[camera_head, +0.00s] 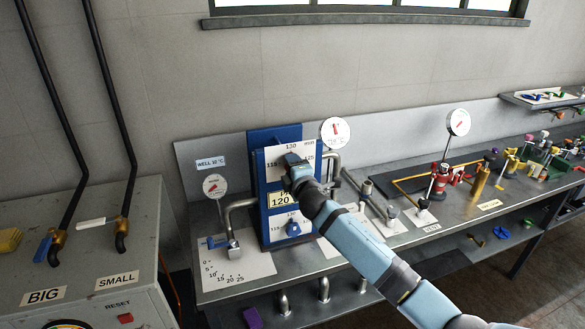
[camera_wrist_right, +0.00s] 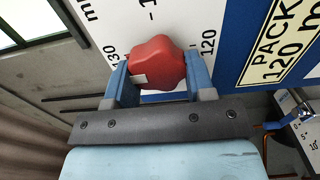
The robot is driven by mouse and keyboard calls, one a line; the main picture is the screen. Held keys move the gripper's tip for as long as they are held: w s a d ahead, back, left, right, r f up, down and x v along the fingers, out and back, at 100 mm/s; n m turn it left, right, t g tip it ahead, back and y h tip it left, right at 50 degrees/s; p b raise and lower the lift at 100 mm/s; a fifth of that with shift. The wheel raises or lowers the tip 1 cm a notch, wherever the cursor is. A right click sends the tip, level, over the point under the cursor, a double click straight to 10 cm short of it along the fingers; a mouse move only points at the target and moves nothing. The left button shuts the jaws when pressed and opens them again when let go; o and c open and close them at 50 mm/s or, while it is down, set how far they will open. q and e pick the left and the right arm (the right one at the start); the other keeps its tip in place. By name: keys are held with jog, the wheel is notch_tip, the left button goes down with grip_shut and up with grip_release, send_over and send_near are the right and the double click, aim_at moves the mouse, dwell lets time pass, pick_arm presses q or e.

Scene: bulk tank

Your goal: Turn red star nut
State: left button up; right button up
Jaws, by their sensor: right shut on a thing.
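The red star nut (camera_wrist_right: 157,58) is a lobed knob with a small pale mark on its left side. It sits on a white scale plate (camera_wrist_right: 215,15) with 130 and 120 printed on either side. My right gripper (camera_wrist_right: 158,78) has its two blue fingers closed on opposite sides of the nut. In the head view my right gripper (camera_head: 294,168) is at the upper dial of the blue upright panel (camera_head: 263,200), and it hides the nut there. My left gripper is not in view.
A lower dial with a blue knob (camera_head: 292,228) sits below a yellow 120 label (camera_head: 281,199). Red and brass valves (camera_head: 440,180) stand to the right.

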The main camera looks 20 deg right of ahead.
jog(key=o, duration=0.9)
jog(key=s, duration=0.4)
jog(key=s+b, duration=0.1)
jog(key=s, duration=0.4)
jog(key=s+b, duration=0.1)
jog(key=s, duration=0.3)
jog(key=shift+s+d, duration=0.25)
jog(key=shift+s, duration=0.15)
